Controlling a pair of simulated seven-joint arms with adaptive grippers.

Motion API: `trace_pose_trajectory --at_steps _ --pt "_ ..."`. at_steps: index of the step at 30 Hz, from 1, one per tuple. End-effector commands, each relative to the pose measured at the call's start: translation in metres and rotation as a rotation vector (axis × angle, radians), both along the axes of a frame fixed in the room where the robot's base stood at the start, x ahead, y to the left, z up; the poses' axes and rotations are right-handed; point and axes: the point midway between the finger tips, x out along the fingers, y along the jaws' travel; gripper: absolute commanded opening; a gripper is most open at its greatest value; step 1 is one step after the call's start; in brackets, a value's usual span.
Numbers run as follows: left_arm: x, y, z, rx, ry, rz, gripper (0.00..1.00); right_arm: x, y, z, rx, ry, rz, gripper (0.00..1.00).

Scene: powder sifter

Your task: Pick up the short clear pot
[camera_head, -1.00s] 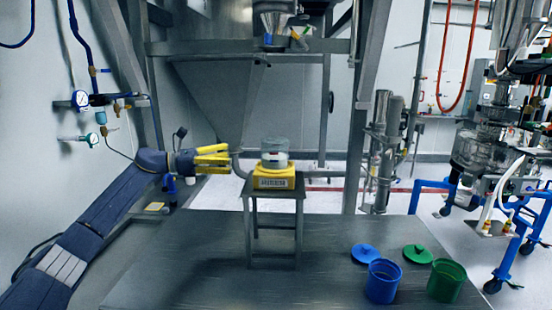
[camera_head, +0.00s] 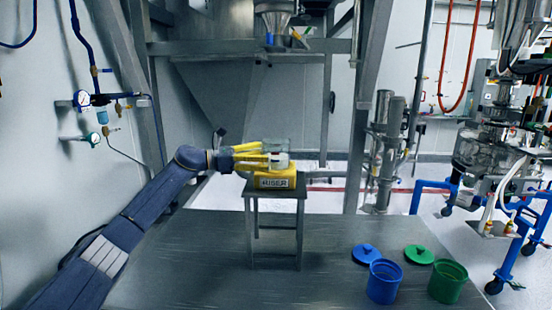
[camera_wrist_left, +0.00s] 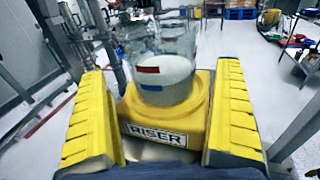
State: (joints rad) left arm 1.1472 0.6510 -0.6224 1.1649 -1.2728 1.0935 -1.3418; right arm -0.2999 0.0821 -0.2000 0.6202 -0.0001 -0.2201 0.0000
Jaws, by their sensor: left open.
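The short clear pot (camera_head: 277,150) stands upright on a yellow block labelled RISER (camera_head: 275,180), on top of a small metal stand (camera_head: 275,191). In the left wrist view the pot (camera_wrist_left: 163,70) holds pale powder and has a red and a blue mark on its wall. My left gripper (camera_head: 262,154) reaches in from the left at the pot's height. Its yellow fingers are open, one on each side of the pot and riser in the left wrist view (camera_wrist_left: 163,115), with visible gaps. My right gripper is not in view.
A blue cup (camera_head: 384,282) and a green cup (camera_head: 447,281) stand at the table's front right, with a blue lid (camera_head: 366,253) and a green lid (camera_head: 418,254) behind them. A metal funnel (camera_head: 272,20) hangs above.

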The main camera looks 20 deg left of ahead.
Motion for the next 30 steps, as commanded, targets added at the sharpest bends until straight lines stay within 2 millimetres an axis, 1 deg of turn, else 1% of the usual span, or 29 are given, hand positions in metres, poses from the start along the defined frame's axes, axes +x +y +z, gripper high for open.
trace_pose_trajectory --at_steps 1,6,9,12,18,30 --pt "0.002 -0.006 0.000 0.000 0.000 -0.003 1.00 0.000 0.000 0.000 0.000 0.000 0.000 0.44" --pt "0.011 -0.026 -0.001 -0.001 0.000 -0.003 1.00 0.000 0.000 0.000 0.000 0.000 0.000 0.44" --pt "0.017 -0.035 -0.001 0.000 -0.001 -0.001 1.00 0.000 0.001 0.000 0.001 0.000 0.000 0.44" --pt "0.019 -0.039 -0.001 0.000 -0.001 0.000 1.00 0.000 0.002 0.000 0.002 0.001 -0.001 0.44" --pt "0.019 -0.039 -0.002 0.000 -0.001 0.000 1.00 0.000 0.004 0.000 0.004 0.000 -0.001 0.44" --pt "0.019 -0.039 -0.002 0.000 -0.001 0.000 0.54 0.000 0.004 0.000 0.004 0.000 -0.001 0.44"
